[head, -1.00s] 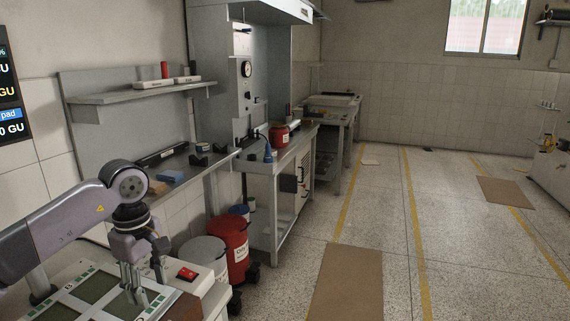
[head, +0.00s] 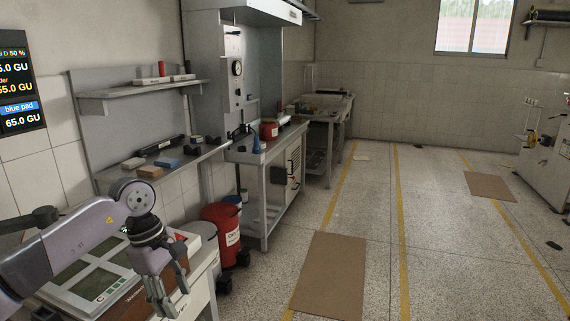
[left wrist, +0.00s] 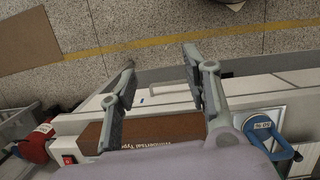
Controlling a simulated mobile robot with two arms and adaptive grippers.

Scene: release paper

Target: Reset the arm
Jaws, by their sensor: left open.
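My left gripper (head: 160,298) hangs with its fingers pointing down, at the right front side of the bench-top device. It is open and empty. In the left wrist view its two fingers (left wrist: 160,60) are spread apart, with nothing between them. The device has a pale panel (head: 72,296) with dark green pads, partly hidden behind my left arm. A brown lettered plate (left wrist: 165,128) lies below the fingers in the left wrist view. My right gripper is in neither view.
A red bin (head: 222,232) stands on the floor right of the device. A grey workbench (head: 262,172) and a wall shelf (head: 140,90) are behind. A blue handle (left wrist: 279,143) is near the right finger. The floor (head: 380,240) to the right is open, with a brown mat (head: 330,275).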

